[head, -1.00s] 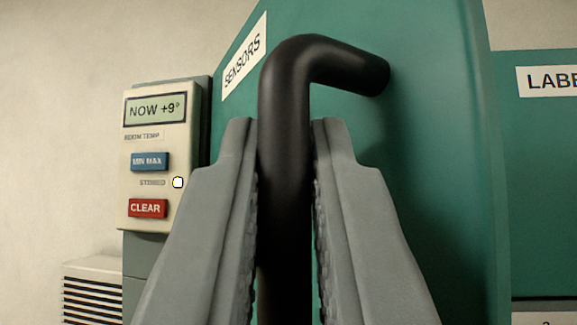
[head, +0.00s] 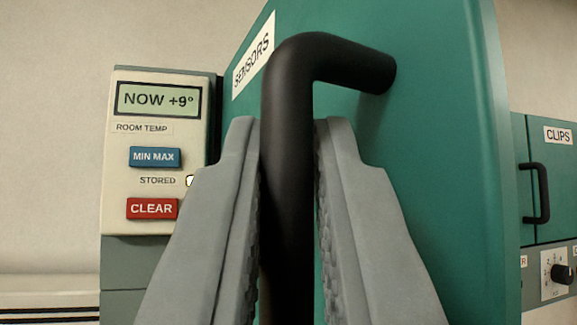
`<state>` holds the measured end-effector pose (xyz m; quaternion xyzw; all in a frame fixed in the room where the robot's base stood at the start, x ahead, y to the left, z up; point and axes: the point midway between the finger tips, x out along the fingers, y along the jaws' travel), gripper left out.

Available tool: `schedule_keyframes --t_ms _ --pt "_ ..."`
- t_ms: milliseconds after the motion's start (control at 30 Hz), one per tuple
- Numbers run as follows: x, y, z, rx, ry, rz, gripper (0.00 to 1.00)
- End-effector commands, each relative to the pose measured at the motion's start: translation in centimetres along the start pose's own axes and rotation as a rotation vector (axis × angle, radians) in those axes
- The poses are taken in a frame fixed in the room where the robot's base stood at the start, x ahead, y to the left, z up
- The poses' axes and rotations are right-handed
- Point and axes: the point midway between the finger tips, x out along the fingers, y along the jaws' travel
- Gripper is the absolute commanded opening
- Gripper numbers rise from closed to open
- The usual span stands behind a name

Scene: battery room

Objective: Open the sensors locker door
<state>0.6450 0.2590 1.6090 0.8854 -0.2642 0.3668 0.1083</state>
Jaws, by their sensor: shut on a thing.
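The green sensors locker door (head: 430,130) fills the middle of the head view, seen at an angle. Its white label (head: 254,55) reads SENSORS at the upper left. A black bent bar handle (head: 290,110) stands out from the door. My gripper (head: 288,130) is shut on the handle's upright part, with one grey finger on each side of it. The lower part of the handle is partly hidden between the fingers. The inside of the locker is not in view.
A room temperature unit (head: 118,190) showing NOW +9° stands close at the left, with a blue MIN MAX button (head: 155,157) and a red CLEAR button (head: 152,209). At the right are a green CLIPS door (head: 552,180) with a black handle and a dial (head: 562,273).

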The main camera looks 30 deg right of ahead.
Motion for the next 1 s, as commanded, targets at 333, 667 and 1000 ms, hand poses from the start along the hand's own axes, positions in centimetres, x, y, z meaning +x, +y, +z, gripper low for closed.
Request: schedule_keyframes --t_ms 333,667,1000 --pt "-0.25 -1.24 -0.23 -0.036 0.001 0.035 0.00" --pt "-0.24 -1.26 -0.24 -0.037 0.001 0.036 0.00" --pt "-0.25 -1.24 -0.26 -0.036 0.001 0.036 0.34"
